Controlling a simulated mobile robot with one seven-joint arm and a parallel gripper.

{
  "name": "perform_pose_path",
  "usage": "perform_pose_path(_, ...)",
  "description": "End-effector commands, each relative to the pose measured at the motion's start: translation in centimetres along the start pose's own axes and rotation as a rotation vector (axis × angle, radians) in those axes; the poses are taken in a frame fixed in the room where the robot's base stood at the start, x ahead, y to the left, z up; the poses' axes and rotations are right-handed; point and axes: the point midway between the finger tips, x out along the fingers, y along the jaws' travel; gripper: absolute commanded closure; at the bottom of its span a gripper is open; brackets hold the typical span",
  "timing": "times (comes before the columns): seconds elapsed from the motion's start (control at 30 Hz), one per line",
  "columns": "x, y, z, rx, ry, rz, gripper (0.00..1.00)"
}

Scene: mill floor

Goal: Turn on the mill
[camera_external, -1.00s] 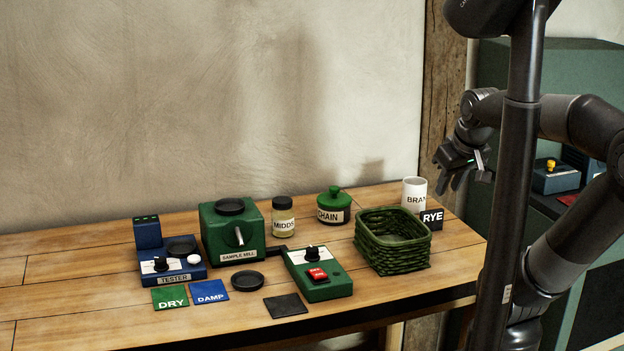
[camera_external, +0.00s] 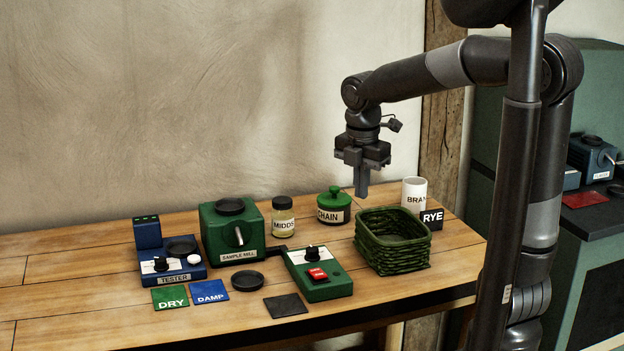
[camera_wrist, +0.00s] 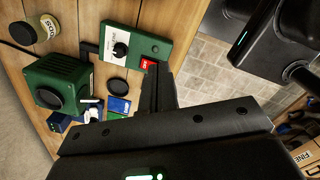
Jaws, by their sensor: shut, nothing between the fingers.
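The green sample mill (camera_external: 232,233) stands on the wooden bench, with a dark round top and a pale spout on its front. Its green control box (camera_external: 319,282) sits in front and to its right, joined by a dark link, with a black knob (camera_external: 312,254) and a red switch (camera_external: 317,274). In the wrist view the mill (camera_wrist: 58,85), the box (camera_wrist: 133,52) and the knob (camera_wrist: 120,50) show; the red switch (camera_wrist: 147,63) is partly hidden by my fingers. My gripper (camera_external: 361,195) is shut and empty, pointing down above and behind the green basket, apart from everything.
A green wicker basket (camera_external: 392,262) stands right of the control box. A blue tester (camera_external: 172,265), cards and a black dish (camera_external: 247,281) lie left and in front.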

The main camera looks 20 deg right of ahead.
Motion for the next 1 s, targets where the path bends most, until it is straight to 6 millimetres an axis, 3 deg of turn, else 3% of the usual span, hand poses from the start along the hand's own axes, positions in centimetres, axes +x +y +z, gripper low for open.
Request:
perform_pose_path(0.3,1.7,4.3,-4.5,-0.631,0.117,-0.071,1.00)
perform_pose_path(0.5,2.2,5.8,-6.4,-0.899,0.182,-0.076,1.00)
perform_pose_path(0.7,2.4,6.3,-7.2,-1.002,0.208,-0.072,1.00)
perform_pose_path(1.0,2.4,6.3,-7.2,-1.007,0.209,-0.072,1.00)
